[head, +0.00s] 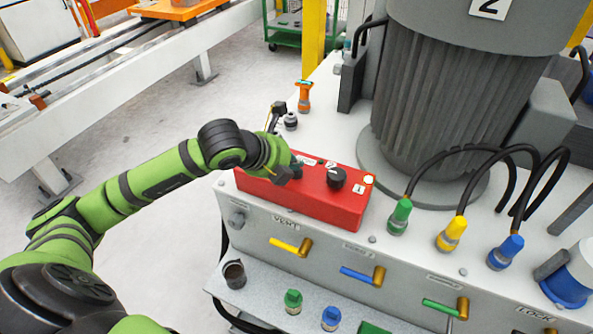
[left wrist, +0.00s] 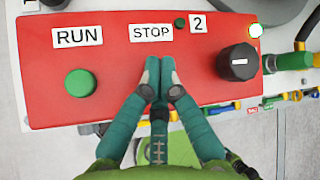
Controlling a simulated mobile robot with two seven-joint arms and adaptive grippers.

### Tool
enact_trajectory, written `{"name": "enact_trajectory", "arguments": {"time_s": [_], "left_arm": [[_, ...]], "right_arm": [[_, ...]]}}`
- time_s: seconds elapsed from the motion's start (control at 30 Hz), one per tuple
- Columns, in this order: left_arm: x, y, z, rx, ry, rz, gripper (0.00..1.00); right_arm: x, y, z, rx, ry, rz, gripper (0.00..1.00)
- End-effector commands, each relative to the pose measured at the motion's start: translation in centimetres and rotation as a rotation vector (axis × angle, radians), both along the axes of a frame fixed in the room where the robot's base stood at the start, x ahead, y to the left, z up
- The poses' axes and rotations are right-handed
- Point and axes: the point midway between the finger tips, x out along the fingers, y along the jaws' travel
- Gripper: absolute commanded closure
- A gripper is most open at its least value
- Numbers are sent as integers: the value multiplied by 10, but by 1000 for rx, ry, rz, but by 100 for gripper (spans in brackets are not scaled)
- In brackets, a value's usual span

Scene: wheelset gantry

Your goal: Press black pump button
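The red control box (head: 325,208) sits on the white machine top and fills much of the left wrist view (left wrist: 45,100). There it has a green button (left wrist: 80,83) under a RUN label, a STOP label (left wrist: 151,33), and a black knob (left wrist: 238,62) with a white mark. The knob also shows in the head view (head: 337,178). My left gripper (head: 294,170) is over the box's left part. In the left wrist view its fingertips (left wrist: 160,66) are together, just below the STOP label, hiding the surface there. Contact cannot be told. No separate black push button is visible.
A lit lamp (head: 369,179) is at the box's right end. A large grey ribbed motor (head: 440,110) stands behind it. Green (head: 399,216), yellow (head: 451,234) and blue (head: 506,252) hose connectors stand to the right. Coloured valve levers line the front panel below.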

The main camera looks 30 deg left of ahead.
Motion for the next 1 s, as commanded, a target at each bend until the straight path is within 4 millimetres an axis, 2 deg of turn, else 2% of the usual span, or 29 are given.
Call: {"name": "enact_trajectory", "arguments": {"time_s": [0.53, 1.0], "left_arm": [[0, 0, -6, 0, 3, -1, 100], [-1, 0, 1, 0, 4, -1, 100]], "right_arm": [[0, 0, -7, -1, 0, 0, 60], [0, -1, -3, -1, 0, -1, 60]]}}
